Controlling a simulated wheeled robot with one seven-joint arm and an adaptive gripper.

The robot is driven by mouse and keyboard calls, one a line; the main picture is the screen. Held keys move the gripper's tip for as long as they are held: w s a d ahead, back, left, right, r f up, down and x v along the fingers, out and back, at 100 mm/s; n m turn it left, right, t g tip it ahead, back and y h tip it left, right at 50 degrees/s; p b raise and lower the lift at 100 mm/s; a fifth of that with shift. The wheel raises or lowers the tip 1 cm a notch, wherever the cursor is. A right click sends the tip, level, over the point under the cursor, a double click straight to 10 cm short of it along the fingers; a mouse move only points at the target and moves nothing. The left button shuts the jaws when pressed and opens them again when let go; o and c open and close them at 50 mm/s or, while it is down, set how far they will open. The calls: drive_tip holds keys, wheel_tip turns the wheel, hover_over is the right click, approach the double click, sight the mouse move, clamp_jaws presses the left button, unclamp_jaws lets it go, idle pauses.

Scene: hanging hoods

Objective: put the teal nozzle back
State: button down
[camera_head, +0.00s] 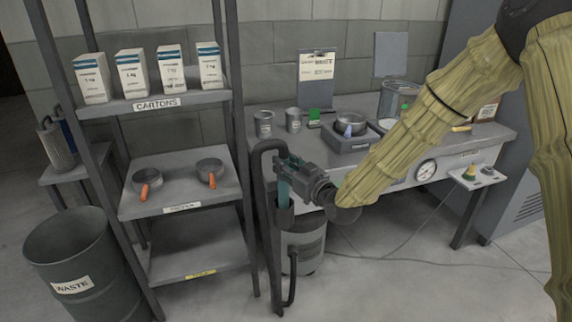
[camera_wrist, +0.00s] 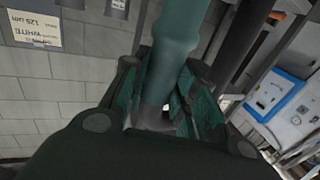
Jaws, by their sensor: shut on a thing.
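The teal nozzle (camera_head: 284,190) is roughly upright beside the shelf unit in the head view. My gripper (camera_head: 290,175) reaches it from the right and is shut around it. In the wrist view the teal nozzle (camera_wrist: 178,40) runs between the two dark green finger pads of my gripper (camera_wrist: 160,88). A dark grey upright holder (camera_head: 284,218) stands directly below the nozzle. The nozzle's lower end meets the holder's top in the picture; I cannot tell whether it is inside. A dark hose (camera_head: 259,175) arches beside it on the left.
A grey drum (camera_head: 305,245) is just behind the holder. The workbench (camera_head: 455,140) with cans and a scale is behind my arm. A waste bin (camera_head: 70,255) stands front left.

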drive_tip(key=shift+f, duration=0.4)
drive_tip(key=c, duration=1.1)
unclamp_jaws()
drive_tip(key=shift+o, duration=0.2)
drive_tip(key=v, duration=1.2)
